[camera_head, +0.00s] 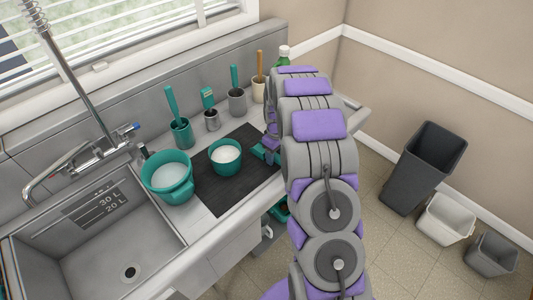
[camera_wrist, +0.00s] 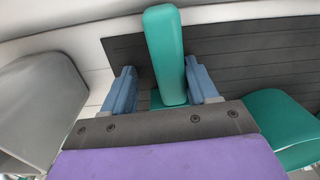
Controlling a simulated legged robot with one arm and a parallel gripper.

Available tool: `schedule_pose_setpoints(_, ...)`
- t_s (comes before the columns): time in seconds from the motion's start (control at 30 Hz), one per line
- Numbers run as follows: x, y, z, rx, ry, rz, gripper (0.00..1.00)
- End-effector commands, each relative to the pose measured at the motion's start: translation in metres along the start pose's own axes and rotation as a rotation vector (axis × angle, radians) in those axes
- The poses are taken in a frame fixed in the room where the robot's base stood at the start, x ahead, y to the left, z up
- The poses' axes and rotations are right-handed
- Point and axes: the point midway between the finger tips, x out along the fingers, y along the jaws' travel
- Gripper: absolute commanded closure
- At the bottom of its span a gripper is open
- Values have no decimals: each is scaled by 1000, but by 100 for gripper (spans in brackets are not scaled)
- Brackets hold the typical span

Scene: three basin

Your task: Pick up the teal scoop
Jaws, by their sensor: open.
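A teal bar, which looks like the handle of the teal scoop (camera_wrist: 165,55), stands between the two blue fingers of my gripper (camera_wrist: 162,88) in the wrist view. The fingers are open, one on each side of it; I cannot tell whether either touches it. In the head view my gripper (camera_head: 271,138) is low over the right end of the dark mat, and a teal piece (camera_head: 262,153) shows beside it. My arm hides the rest of it. The scoop's bowl end is not clear in either view.
A small teal bowl (camera_head: 225,168) with white contents stands on the dark mat (camera_head: 215,198). A larger teal pot (camera_head: 172,190) is beside the sink (camera_head: 100,245). Several utensil holders (camera_head: 181,134) line the back. Another teal thing (camera_wrist: 285,122) is right of my gripper.

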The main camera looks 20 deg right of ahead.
Motion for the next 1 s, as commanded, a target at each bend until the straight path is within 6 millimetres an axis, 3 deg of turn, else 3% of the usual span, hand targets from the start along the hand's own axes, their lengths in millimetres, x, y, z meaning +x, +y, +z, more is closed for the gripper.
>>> schedule_pose_setpoints(0.2, 0, -7, -4, -2, -2, 8, 42)
schedule_pose_setpoints(0.8, 1, -2, -1, -2, -1, 3, 99)
schedule_pose_setpoints(1.0, 1, -4, -3, -2, -3, 4, 100)
